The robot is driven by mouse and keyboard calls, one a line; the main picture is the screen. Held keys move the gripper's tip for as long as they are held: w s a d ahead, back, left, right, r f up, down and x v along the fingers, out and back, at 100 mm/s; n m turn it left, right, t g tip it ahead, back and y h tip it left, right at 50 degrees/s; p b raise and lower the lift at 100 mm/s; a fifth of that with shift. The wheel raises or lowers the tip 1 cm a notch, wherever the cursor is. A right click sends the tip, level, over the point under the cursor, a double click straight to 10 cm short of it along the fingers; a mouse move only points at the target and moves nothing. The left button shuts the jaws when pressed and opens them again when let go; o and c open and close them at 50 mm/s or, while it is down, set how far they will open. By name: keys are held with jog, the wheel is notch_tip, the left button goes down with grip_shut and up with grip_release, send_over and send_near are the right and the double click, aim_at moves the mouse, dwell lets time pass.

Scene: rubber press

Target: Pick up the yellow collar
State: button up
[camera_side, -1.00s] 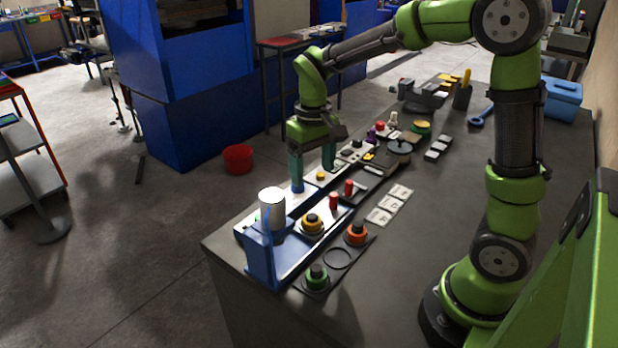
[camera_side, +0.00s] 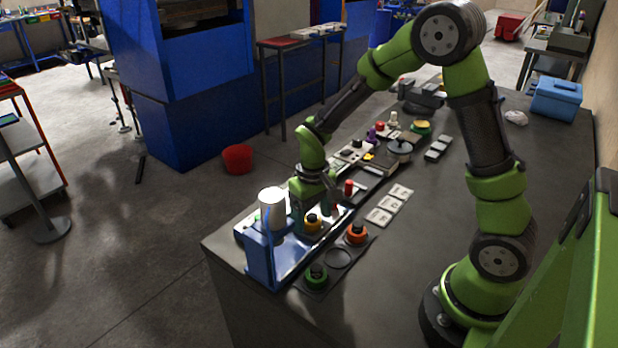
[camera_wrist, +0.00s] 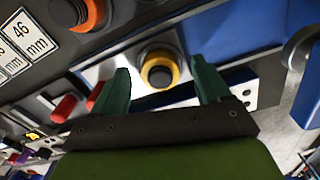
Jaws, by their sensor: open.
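The yellow collar (camera_side: 314,227) sits around a dark round post on the blue-framed press fixture (camera_side: 262,262). In the wrist view the collar (camera_wrist: 174,67) lies between my two green fingers, with a gap on each side. My gripper (camera_side: 311,222) is open and low over the fixture, with its fingers pointing down around the collar's place. The wrist view shows the gripper (camera_wrist: 160,66) empty, one finger to each side of the collar. In the side view a finger hides part of the collar.
A white cylinder (camera_side: 271,207) stands on the fixture just left of my gripper. An orange collar (camera_side: 356,234) and a green collar (camera_side: 316,276) sit on a dark plate in front. A red part (camera_side: 348,188) stands close behind. White label cards (camera_side: 390,205) lie to the right.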

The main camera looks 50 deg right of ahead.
jog(key=c, duration=1.3)
jog(key=shift+r, duration=0.15)
